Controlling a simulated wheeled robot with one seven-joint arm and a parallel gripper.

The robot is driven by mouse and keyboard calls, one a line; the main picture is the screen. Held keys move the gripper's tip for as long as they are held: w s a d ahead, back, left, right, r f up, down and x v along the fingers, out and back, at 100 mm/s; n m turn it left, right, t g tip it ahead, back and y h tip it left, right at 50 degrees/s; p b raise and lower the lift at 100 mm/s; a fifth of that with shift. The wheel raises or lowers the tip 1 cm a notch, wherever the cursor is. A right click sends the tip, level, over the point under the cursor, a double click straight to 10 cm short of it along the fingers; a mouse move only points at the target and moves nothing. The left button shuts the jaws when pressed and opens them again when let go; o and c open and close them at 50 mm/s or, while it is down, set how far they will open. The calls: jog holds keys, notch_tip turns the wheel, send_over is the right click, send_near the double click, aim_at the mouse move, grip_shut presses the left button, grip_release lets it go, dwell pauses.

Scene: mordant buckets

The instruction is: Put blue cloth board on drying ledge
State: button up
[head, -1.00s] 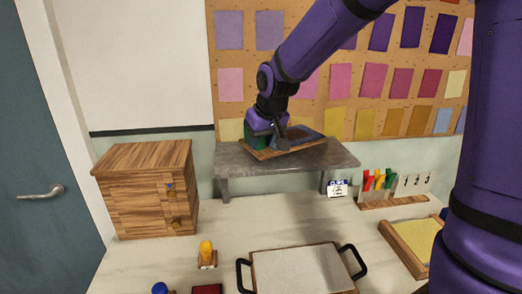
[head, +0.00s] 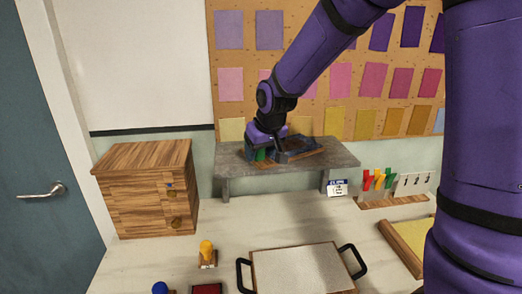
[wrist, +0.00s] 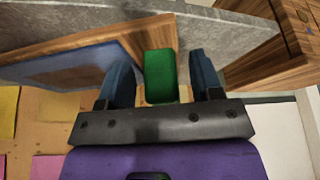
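The blue cloth board (head: 302,146) lies on the grey drying ledge (head: 343,160), roughly flat, partly hidden by my gripper. Its blue cloth and wooden frame also show in the wrist view (wrist: 70,66), against the grey ledge (wrist: 215,35). A green clip or grip (wrist: 160,72) is at the board's edge. My gripper (head: 264,151) is low over the left half of the ledge. In the wrist view, my gripper's fingers (wrist: 163,85) stand on either side of the green piece, with a visible gap at each side.
A wooden drawer cabinet (head: 145,190) stands left of the ledge. Below are a black-handled tray (head: 300,272), a yellow-topped stamp (head: 207,252) and a red pad (head: 207,289). A rack of coloured clips (head: 385,198) is at right. The ledge's right end is bare.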

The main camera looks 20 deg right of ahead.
jog(key=shift+r, duration=0.1)
jog(key=shift+r, duration=0.3)
jog(key=a+v, duration=0.1)
jog(key=v, duration=1)
jog(key=s+d+r+m, duration=0.1)
jog(key=s+d, duration=0.3)
jog(key=s, duration=0.9)
jog(key=s+d+r+m, duration=0.1)
jog(key=s+d, duration=0.3)
jog(key=s, duration=0.9)
jog(key=shift+d+t+h, duration=0.25)
jog(key=shift+t+h, duration=0.05)
jog(key=shift+h, duration=0.1)
